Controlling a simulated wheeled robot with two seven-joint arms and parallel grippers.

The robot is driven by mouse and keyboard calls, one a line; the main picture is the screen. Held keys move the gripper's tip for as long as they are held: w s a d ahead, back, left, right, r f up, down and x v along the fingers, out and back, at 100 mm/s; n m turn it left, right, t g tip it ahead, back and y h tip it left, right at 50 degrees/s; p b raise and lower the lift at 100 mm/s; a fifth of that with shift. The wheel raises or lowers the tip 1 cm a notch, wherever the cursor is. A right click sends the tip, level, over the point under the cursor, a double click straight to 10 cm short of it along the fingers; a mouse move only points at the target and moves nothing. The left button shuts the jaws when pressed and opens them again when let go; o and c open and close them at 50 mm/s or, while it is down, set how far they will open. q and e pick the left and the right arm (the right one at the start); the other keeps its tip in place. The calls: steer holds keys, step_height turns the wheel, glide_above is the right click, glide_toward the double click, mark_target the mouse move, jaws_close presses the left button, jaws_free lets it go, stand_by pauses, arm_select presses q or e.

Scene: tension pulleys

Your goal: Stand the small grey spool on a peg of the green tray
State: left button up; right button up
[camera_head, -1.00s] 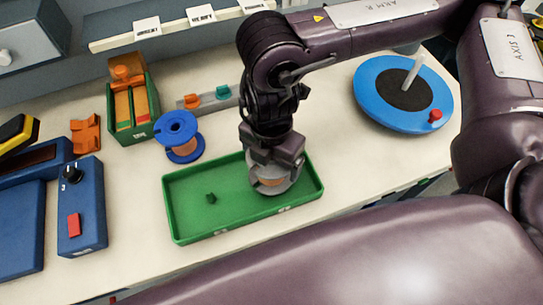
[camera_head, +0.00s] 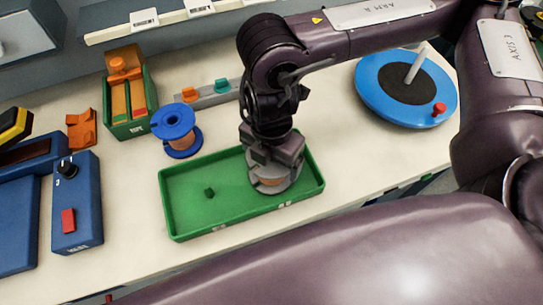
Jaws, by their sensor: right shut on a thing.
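The small grey spool (camera_head: 277,184), wound with copper-coloured wire, is upright in the right half of the green tray (camera_head: 188,233). My right gripper (camera_head: 275,162) is above it, pointing down, and is shut on its upper part. The spool hides whatever is under it, so I cannot tell whether it sits on a peg. One short green peg (camera_head: 209,192) stands bare in the left half of the tray. My left gripper is not in view.
A blue spool (camera_head: 177,130) with copper wire stands behind the tray. A green box (camera_head: 129,127), orange bracket (camera_head: 82,130) and blue control box (camera_head: 78,212) are on the left. A blue turntable (camera_head: 433,90) is at right. My right arm crosses the front.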

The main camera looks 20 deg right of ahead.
stand_by(0.3)
steer(key=o, duration=1.4)
steer(key=shift+o, duration=0.2)
step_height(320, 180, up, 8)
steer(key=shift+p, duration=0.45)
steer(key=shift+f, duration=0.15)
